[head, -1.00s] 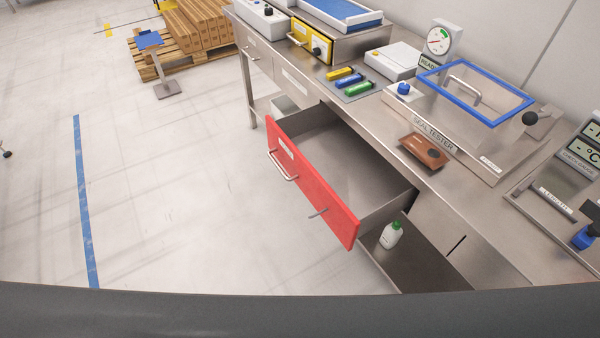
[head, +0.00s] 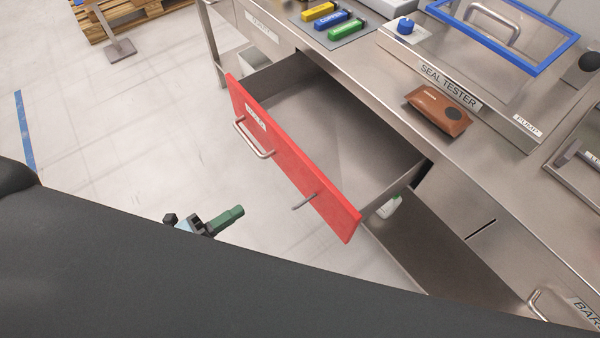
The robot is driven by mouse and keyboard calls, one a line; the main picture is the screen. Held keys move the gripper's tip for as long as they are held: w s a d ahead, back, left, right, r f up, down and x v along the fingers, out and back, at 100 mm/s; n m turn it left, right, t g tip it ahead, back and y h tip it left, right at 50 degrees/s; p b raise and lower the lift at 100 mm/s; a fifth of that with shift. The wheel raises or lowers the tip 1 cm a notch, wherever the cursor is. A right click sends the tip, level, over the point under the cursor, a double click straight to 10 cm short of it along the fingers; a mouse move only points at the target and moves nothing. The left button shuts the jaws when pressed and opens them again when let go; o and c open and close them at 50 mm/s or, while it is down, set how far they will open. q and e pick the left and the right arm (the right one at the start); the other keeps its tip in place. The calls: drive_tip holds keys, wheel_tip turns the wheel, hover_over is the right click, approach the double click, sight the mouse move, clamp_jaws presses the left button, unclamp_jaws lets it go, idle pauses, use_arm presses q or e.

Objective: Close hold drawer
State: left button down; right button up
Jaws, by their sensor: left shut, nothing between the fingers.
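The hold drawer, with a red front (head: 290,160), stands pulled out from the steel workbench in the middle of the head view. Its label is only partly readable. Its grey inside looks empty. A bar handle (head: 252,139) sits on the left part of the front, and a thin metal peg sticks out farther right. My left gripper (head: 232,216) shows low, in front of the red front and apart from it, with its green-tipped fingers shut and empty. Most of my left arm hides the lower part of the view. My right gripper is out of view.
On the bench lie a brown pouch (head: 439,110), yellow, blue and green pieces on a grey mat (head: 355,38), and the seal tester (head: 480,70) with a blue-framed lid. The floor left of the drawer is clear.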

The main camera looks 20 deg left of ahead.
use_arm(q)
drive_tip(key=shift+d+r, duration=0.1)
drive_tip(key=p, duration=0.2)
approach(297, 174)
drive_tip(key=x, duration=0.5)
drive_tip(key=shift+w+d, duration=0.2)
drive_tip(key=shift+w, duration=0.15)
drive_tip(key=shift+w+d, duration=0.35)
drive_tip(key=shift+w, duration=0.05)
drive_tip(key=shift+w, duration=0.1)
